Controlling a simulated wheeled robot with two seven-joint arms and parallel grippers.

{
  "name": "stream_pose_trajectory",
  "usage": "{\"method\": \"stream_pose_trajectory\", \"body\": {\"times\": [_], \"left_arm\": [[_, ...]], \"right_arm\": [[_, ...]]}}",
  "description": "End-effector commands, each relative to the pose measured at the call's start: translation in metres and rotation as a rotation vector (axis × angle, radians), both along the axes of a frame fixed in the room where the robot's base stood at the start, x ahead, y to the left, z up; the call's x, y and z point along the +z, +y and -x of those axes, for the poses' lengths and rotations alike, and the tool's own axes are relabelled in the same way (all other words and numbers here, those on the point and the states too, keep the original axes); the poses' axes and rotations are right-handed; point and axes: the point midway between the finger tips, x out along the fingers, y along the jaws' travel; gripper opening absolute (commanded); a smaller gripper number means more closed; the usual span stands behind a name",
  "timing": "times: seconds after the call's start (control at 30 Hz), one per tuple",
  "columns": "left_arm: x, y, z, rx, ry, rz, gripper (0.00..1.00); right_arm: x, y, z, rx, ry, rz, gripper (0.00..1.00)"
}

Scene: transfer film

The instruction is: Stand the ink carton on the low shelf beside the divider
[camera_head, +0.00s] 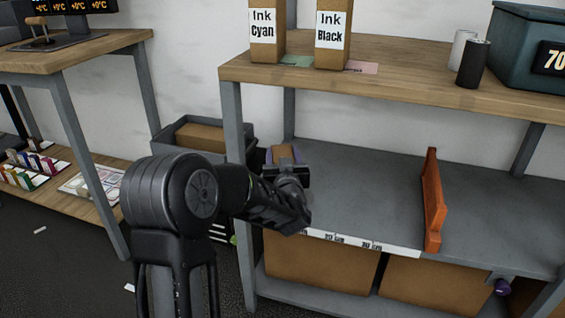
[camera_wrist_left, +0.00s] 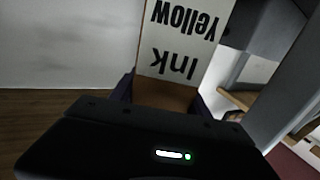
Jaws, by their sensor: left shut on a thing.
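The ink carton, labelled "Ink Yellow" (camera_wrist_left: 180,45), is in my left gripper; in the head view only a bit of its brown cardboard (camera_head: 283,153) shows past the wrist. My left gripper (camera_head: 284,160) is shut on it, at the left end of the low shelf (camera_head: 360,190), near the left front post. In the left wrist view its purple fingers flank the carton's brown end. I cannot tell whether the carton touches the shelf. The orange divider (camera_head: 433,205) stands upright on the shelf, well to the right, apart from the carton.
The low shelf is bare between the gripper and the divider. Above it, the upper board (camera_head: 420,75) carries cartons of Ink Cyan (camera_head: 264,35) and Ink Black (camera_head: 332,38). Large brown boxes (camera_head: 320,262) sit below. A grey bin (camera_head: 190,133) stands behind my arm.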

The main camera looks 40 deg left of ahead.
Motion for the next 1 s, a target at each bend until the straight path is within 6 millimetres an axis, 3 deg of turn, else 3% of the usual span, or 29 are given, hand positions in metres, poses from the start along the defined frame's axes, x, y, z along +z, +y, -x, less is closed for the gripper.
{"method": "stream_pose_trajectory", "body": {"times": [0.47,0.5,0.77,1.0], "left_arm": [[-0.0102,0.0003,-0.0003,0.001,-0.006,-0.002,0.00],[-0.0128,0.0001,0.0002,0.000,-0.001,0.000,0.55],[-0.0118,0.0001,0.0002,0.000,-0.001,0.000,0.76],[-0.0113,0.0001,0.0002,0.000,-0.001,0.000,0.76]], "right_arm": [[-0.0072,0.0001,-0.0016,-0.001,-0.004,0.001,0.36],[-0.0075,0.0001,-0.0016,-0.001,-0.004,0.001,0.36],[-0.0065,0.0000,-0.0016,-0.001,-0.004,0.001,0.36],[-0.0060,0.0001,-0.0016,-0.001,-0.004,0.001,0.36]]}}
